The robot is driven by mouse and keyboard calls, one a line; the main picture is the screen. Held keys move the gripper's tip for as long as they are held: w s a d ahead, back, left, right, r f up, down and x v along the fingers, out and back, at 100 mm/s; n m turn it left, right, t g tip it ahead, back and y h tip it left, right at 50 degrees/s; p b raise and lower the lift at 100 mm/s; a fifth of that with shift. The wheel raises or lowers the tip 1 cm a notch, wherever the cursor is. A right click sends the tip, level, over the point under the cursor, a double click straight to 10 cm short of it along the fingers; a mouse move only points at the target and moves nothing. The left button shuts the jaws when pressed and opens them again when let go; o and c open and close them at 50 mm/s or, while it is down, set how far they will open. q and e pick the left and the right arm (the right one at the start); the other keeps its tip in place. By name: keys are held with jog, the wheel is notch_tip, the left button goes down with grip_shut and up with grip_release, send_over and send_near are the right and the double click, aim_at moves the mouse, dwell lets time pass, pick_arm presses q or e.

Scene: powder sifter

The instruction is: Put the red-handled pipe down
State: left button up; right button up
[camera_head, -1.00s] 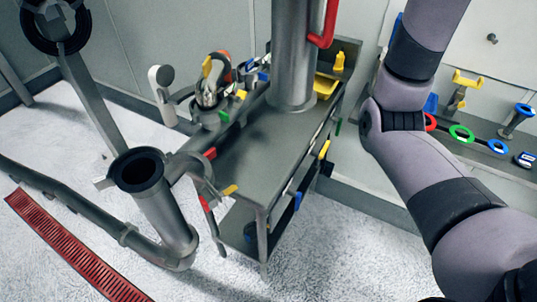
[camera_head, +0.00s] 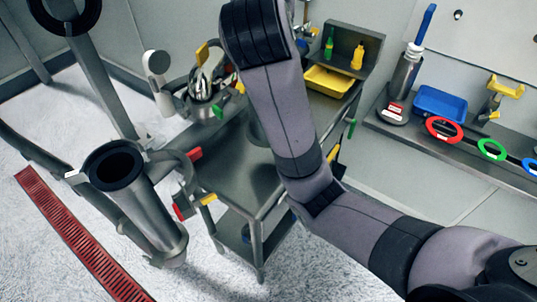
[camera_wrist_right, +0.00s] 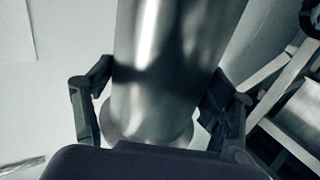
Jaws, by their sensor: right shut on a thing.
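The red-handled pipe (camera_wrist_right: 178,60), a wide shiny metal cylinder with a flared rim, fills the middle of the right wrist view. My right gripper (camera_wrist_right: 160,85) has a finger on each side of it and is shut on it. In the head view my right arm hides nearly all of the pipe and the right gripper. Only a grey curved piece (camera_head: 257,132), apparently the pipe's lower end, shows left of the arm over the cart (camera_head: 238,180). I cannot tell whether it touches the cart top. The red handle is hidden. My left gripper is not in view.
An open-topped fixed pipe (camera_head: 150,210) with a clamp stands left of the cart. A tool pot (camera_head: 203,105) and a yellow tray (camera_head: 330,80) are at the cart's back. A wall shelf (camera_head: 450,145) holds a blue tray (camera_head: 440,103) and coloured rings. The cart's front top is clear.

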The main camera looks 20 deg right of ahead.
jog(key=shift+s+a+h, duration=0.1)
jog(key=shift+s+h, duration=0.2)
jog(key=shift+h, duration=0.1)
notch_tip(320, 180, down, 10)
jog(key=p, duration=0.1)
dwell(0.4)
jog(key=o, duration=2)
jog(key=shift+f, duration=0.15)
jog(key=shift+c, duration=0.2)
jog(key=v, duration=1.2)
jog(key=shift+r, duration=0.2)
